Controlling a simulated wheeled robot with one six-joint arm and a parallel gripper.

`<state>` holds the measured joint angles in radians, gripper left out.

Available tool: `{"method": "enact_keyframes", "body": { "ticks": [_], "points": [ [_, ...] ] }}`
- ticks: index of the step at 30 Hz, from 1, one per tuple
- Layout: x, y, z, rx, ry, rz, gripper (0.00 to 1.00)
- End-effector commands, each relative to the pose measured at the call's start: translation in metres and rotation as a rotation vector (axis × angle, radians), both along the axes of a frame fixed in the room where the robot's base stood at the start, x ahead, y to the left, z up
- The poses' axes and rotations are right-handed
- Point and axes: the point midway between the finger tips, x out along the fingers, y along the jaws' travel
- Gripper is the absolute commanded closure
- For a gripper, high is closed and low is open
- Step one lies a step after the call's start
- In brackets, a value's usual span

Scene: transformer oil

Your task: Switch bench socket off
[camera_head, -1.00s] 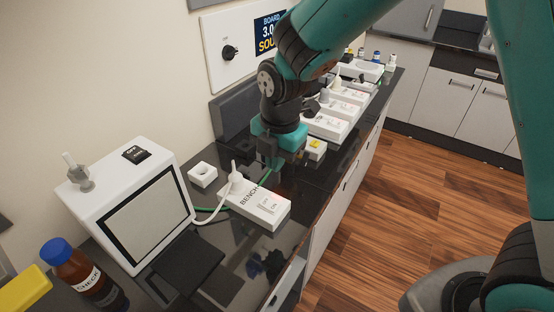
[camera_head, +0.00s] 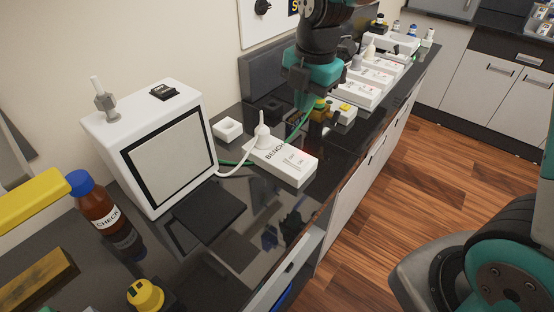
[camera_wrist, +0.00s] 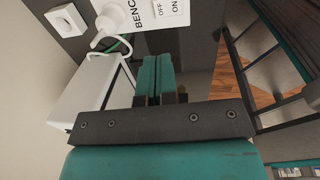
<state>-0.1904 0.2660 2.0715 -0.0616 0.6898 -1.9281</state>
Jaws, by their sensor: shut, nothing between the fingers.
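The white bench socket (camera_head: 302,173) lies on the dark bench top, marked BENCH, with an OFF/ON rocker switch (camera_head: 293,160) at its near end. A white plug (camera_head: 262,140) with a white cord stands in its other end. In the wrist view the socket (camera_wrist: 150,14) and its switch (camera_wrist: 166,9) show at the top edge, cut off. My gripper (camera_head: 301,118) is behind the socket in the head view, apart from it. Its teal fingers (camera_wrist: 156,58) are shut and empty in the wrist view, pointing toward the socket. Which way the rocker is tilted is too small to tell.
A white box with a large screen (camera_head: 170,150) stands left of the socket. A brown CHECK bottle (camera_head: 100,212) and a yellow-capped item (camera_head: 146,294) are at the near left. A small white block (camera_head: 228,129) and several white units (camera_head: 360,92) line the bench behind.

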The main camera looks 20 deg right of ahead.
Motion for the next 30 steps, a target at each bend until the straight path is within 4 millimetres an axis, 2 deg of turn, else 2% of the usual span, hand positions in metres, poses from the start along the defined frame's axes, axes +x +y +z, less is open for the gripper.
{"method": "enact_keyframes", "body": {
  "ticks": [9,14,30],
  "points": [
    [0.000,-0.001,0.001,-0.001,0.001,0.000,1.00],
    [0.001,0.000,-0.010,-0.001,0.005,0.000,1.00],
    [0.011,0.007,-0.112,-0.002,0.006,-0.001,1.00]
  ]
}}
